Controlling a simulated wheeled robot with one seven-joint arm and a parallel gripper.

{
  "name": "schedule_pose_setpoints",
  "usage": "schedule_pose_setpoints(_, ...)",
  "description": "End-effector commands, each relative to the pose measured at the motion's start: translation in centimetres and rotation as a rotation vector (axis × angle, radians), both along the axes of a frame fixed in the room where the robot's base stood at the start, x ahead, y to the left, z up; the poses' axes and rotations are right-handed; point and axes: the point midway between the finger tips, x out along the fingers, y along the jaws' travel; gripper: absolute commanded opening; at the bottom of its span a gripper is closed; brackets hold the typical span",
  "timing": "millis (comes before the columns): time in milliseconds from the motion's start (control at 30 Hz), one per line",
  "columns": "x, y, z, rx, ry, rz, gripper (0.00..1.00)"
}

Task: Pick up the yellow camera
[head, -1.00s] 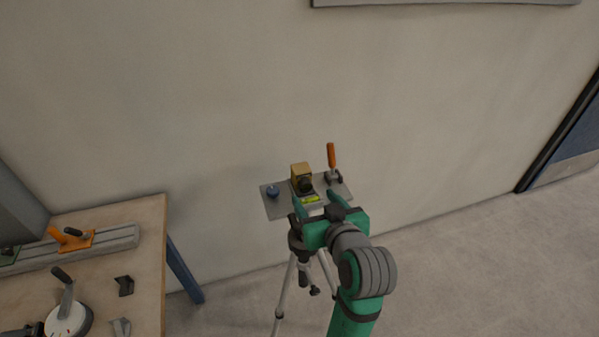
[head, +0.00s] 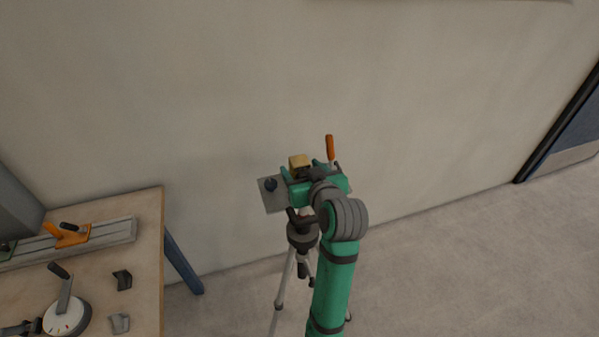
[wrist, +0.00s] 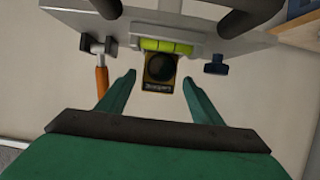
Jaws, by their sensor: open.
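The yellow camera (head: 298,161) sits on the grey plate (head: 274,202) on the tripod; my gripper partly hides it in the head view. In the wrist view the yellow camera (wrist: 159,72) shows its dark round lens, and the grey plate (wrist: 75,22) lies above it in the picture. My gripper (head: 311,171) is at the plate, in front of the camera. In the wrist view my gripper (wrist: 158,77) is open, with one green finger to each side of the camera and visible gaps between. I cannot tell how far the fingertips reach along it.
An orange-handled clamp (head: 330,148) and a blue knob (head: 270,184) flank the camera on the plate. A green spirit level (wrist: 165,46) is beside it. The tripod (head: 302,234) stands before the wall. A workbench (head: 145,225) with tools is at left.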

Motion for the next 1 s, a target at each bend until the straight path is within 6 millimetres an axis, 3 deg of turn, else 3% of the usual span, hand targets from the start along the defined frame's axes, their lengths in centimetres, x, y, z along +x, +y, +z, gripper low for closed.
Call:
schedule_pose_setpoints(167, 1.6, 0.4, -0.7, 0.001, 0.0, -0.001, 0.6)
schedule_pose_setpoints(433, 1.8, 0.6, -0.8, 0.0, 0.0, 0.0, 0.6)
schedule_pose_setpoints(667, 1.7, 0.6, -0.8, 0.0, 0.0, 0.0, 0.05)
schedule_pose_setpoints(1000, 1.8, 0.6, -0.1, 0.001, -0.004, 0.001, 0.03)
